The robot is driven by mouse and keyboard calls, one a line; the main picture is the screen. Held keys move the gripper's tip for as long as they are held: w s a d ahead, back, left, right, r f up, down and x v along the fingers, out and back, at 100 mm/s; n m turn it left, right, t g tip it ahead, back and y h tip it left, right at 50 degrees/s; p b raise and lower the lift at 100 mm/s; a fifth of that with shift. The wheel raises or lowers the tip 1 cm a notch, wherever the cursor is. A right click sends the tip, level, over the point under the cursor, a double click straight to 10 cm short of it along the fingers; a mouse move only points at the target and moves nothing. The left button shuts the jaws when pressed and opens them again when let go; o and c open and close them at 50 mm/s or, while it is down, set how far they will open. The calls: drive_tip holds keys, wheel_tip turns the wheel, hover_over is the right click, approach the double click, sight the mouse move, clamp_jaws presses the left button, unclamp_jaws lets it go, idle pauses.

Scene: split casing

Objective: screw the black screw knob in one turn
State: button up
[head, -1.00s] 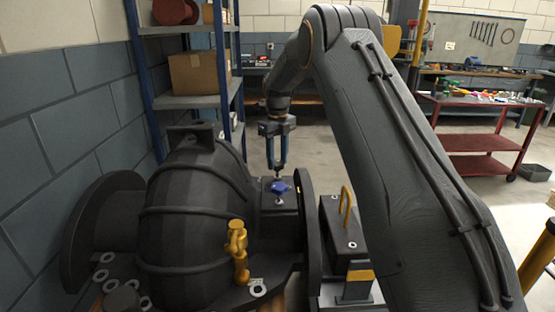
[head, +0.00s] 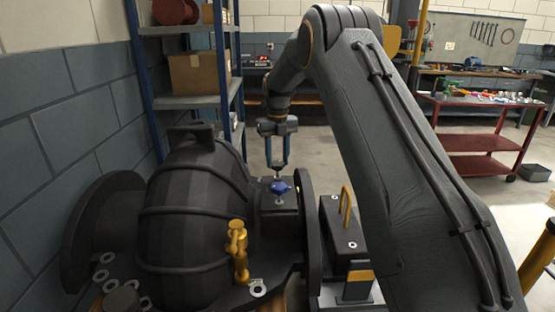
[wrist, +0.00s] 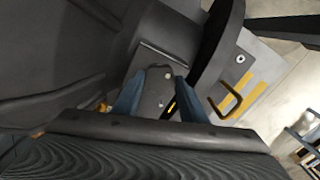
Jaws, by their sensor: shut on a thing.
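The rounded dark casing (head: 190,210) with a brass valve (head: 237,250) lies left of my gripper. An upright round flange (head: 309,225) stands close on the right, then a box with a yellow handle (head: 346,203). Shelving (head: 190,102) stands behind.

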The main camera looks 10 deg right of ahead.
sight(278, 163)
drive_tip(key=shift+r, duration=0.15)
drive_tip(key=o, duration=1.1)
drive_tip(key=shift+c, duration=0.2)
drive_tip(key=shift+r+b, duration=0.7)
drive_tip(key=shift+r, duration=3.15)
